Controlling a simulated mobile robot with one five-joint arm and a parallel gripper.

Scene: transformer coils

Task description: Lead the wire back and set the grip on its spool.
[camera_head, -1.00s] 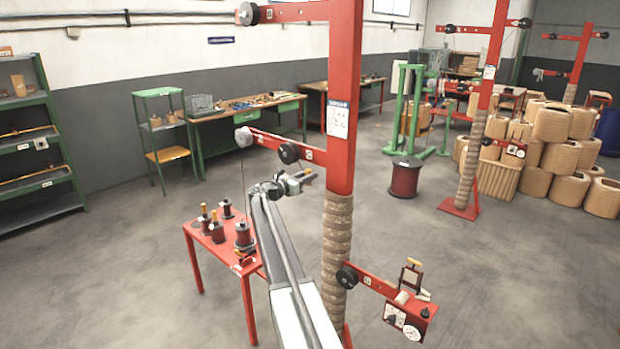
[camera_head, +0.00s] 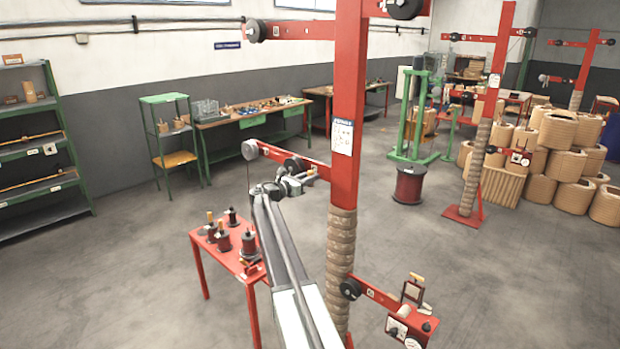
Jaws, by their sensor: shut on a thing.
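My gripper (camera_head: 300,183) is at the end of my outstretched arm, just below the dark pulley on the upper red crossarm (camera_head: 305,166). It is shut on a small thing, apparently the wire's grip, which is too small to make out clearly. A thin dark wire (camera_head: 248,178) hangs from the grey pulley (camera_head: 250,150) at the crossarm's left end, down towards the red table. Several dark spools stand on the red table (camera_head: 241,266), one (camera_head: 250,243) near its right side. Which spool belongs to the grip cannot be told.
The red post (camera_head: 350,100) with its rope-wrapped lower part stands close to the right of my arm. A lower red arm (camera_head: 375,293) with a gauge box juts right. A dark red drum (camera_head: 409,185) stands behind. The floor at left is clear.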

